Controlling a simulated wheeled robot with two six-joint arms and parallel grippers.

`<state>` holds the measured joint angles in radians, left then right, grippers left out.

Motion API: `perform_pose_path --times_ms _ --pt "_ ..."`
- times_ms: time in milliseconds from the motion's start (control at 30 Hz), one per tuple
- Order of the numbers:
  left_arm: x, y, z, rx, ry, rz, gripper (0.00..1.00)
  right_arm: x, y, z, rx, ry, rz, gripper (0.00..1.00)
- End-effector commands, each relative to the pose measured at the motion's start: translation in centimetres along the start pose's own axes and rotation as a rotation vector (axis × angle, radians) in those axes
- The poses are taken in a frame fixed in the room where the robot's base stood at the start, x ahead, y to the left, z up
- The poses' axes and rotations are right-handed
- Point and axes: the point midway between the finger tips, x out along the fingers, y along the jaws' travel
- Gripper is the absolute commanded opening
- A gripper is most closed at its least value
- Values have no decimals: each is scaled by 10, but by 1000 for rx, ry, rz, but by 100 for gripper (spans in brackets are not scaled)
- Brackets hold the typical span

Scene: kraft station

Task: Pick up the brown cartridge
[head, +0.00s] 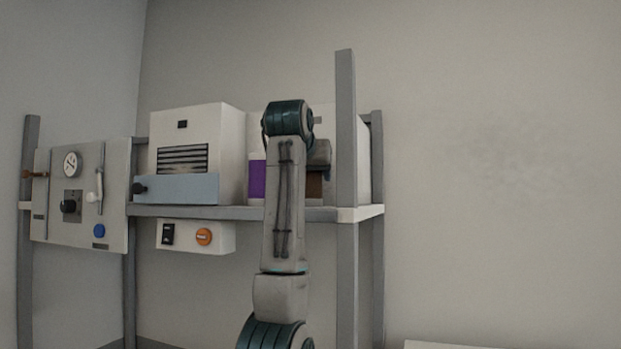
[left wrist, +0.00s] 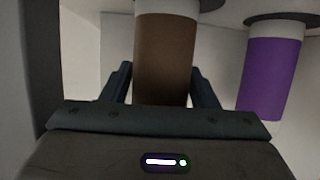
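The brown cartridge (left wrist: 165,60) is upright between the two fingers of my left gripper (left wrist: 162,82) in the left wrist view. A finger shows close along each side of it, but I cannot tell whether they touch it. A white band and a dark disc adjoin its upper end there. In the head view, a small part of the brown cartridge (head: 315,187) shows on the shelf just right of my left arm, which hides the rest. My left gripper (head: 319,155) is mostly hidden behind its own arm. My right gripper is not in view.
A purple cartridge (head: 257,180) stands left of the brown one; it also shows in the left wrist view (left wrist: 271,78). A grey shelf post (head: 346,130) rises close on the right. A white machine with a blue drawer (head: 180,188) stands farther left on the shelf (head: 235,212).

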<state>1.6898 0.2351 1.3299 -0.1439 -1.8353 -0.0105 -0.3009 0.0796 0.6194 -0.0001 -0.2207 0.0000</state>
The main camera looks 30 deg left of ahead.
Motion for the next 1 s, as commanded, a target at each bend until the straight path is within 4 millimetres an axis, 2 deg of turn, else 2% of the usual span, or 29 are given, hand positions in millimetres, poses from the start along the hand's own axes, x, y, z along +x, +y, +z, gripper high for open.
perform_pose_path --times_ms 33,133,167,467,733,900,1000 --pt "0 0 0 0 0 0 44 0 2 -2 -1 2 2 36" --pt "0 0 0 0 0 0 24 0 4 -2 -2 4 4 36" --pt "0 0 0 0 1 0 21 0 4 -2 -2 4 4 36" --pt "-1 0 -1 0 0 0 21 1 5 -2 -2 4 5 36" --pt "-7 0 -14 -2 1 1 21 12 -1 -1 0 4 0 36" --pt "-15 0 -32 -1 2 1 21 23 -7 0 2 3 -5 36" --pt "-35 -2 -20 -1 7 2 21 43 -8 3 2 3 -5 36"
